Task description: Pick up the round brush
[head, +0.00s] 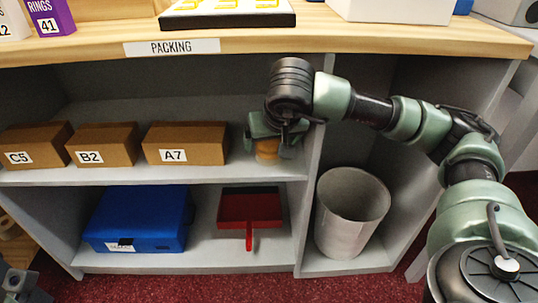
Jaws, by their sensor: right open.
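A small round tan and orange object (267,150), which looks like the round brush, stands on the middle shelf at its right end, near the divider. It is partly hidden by my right gripper (270,143). My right gripper is open, reaching down from above with its fingers around or just in front of the object; I cannot tell whether they touch it. A dark grey part of my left gripper (20,285) shows at the bottom left corner, far from the object; its jaws are not clear.
Cardboard boxes C5 (36,143), B2 (103,145) and A7 (186,144) stand left on the same shelf. Below are a blue case (140,215), a red dustpan (249,208) and a grey bin (350,215). The wooden counter (280,43) overhangs the shelves.

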